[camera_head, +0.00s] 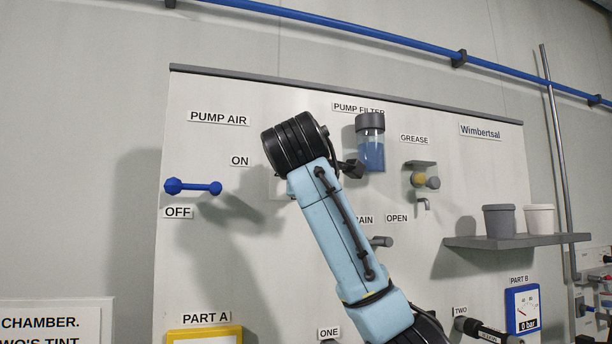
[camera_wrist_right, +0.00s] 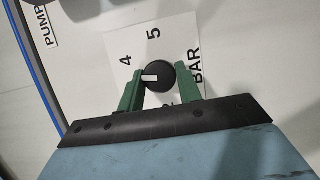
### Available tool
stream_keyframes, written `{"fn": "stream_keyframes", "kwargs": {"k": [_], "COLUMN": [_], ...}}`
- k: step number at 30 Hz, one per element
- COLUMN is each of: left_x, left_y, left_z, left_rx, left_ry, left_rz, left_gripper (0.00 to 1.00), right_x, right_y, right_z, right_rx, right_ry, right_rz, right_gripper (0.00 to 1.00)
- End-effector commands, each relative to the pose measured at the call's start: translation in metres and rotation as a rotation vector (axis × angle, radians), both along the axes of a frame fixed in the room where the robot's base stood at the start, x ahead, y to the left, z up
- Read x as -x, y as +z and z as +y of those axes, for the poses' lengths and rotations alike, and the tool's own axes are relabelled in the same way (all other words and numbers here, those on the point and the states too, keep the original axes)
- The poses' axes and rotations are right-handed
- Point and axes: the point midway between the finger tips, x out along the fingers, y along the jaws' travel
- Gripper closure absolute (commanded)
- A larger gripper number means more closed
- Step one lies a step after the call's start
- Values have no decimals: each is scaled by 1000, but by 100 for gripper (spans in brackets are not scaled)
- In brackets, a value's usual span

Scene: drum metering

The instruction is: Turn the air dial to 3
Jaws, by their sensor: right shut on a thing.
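The air dial is a round black knob (camera_wrist_right: 161,77) with a white pointer mark, on a white plate (camera_wrist_right: 126,40) in the right wrist view. The mark points left in that view, a little below the printed 4 (camera_wrist_right: 125,60). The 5 (camera_wrist_right: 154,33) and BAR (camera_wrist_right: 197,70) also show; other figures are partly hidden behind the fingers. The green fingers of my right gripper (camera_wrist_right: 163,76) are shut on the knob, one at each side. In the head view my right arm hides the dial and gripper. My left gripper is not in view.
In the head view, a blue lever (camera_head: 193,187) sits between the ON and OFF labels, left of my arm. The blue pump filter (camera_head: 371,145) is close right of my arm. A shelf (camera_head: 520,241) with two pots juts out at right.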

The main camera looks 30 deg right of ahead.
Motion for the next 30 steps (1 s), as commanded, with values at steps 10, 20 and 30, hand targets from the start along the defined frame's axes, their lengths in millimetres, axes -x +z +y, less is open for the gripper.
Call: {"fn": "stream_keyframes", "kwargs": {"k": [10,20,30], "left_x": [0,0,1], "left_y": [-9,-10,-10], "left_z": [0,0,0], "left_rx": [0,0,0], "left_ry": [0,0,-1], "left_rz": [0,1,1], "left_gripper": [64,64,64], "right_x": [0,0,-1], "right_y": [-5,-6,-7], "right_z": [0,-1,-1], "right_rx": [317,554,670], "right_ry": [0,0,3], "right_rz": [78,137,167], "right_gripper": [88,88,88]}}
